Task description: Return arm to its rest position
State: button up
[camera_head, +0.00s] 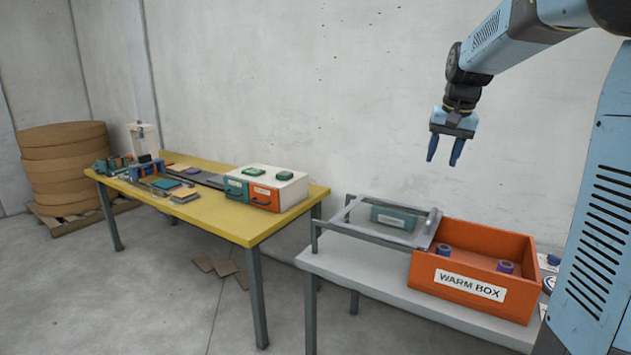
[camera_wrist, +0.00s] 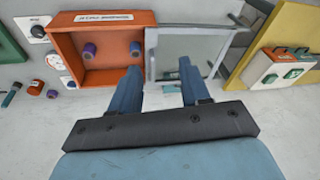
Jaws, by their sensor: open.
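My gripper (camera_head: 446,150) hangs in the air above the white table, its two blue fingers pointing down, open and empty. In the wrist view my gripper (camera_wrist: 158,75) shows its fingers spread apart with nothing between them. My blue arm reaches in from the upper right. The warm box (camera_wrist: 66,62) also shows in the wrist view. Its sliding glass lid (camera_head: 372,222) lies on a grey frame to the left of the box.
A yellow table (camera_head: 240,228) at the left carries a white box with drawers (camera_head: 268,188) and a small machine (camera_head: 145,145). Stacked brown rolls (camera_head: 65,165) stand behind it. Brown pieces (camera_head: 215,267) lie on the floor. The air around my gripper is clear; a concrete wall stands behind.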

jog(key=s+a+f+n+t, duration=0.1)
jog(key=s+a+f, duration=0.1)
jog(key=s, duration=0.7)
jog(key=s+a+f+n, duration=0.1)
jog(key=s+a+f, duration=0.1)
jog(key=s, duration=0.8)
jog(key=s+a+f+n+t, duration=0.1)
jog(key=s+a+f, duration=0.1)
jog(key=s, duration=0.8)
jog(key=shift+s+a+n+t+h, duration=0.15)
jog(key=shift+a+n+t+h, duration=0.15)
jog(key=shift+a, duration=0.05)
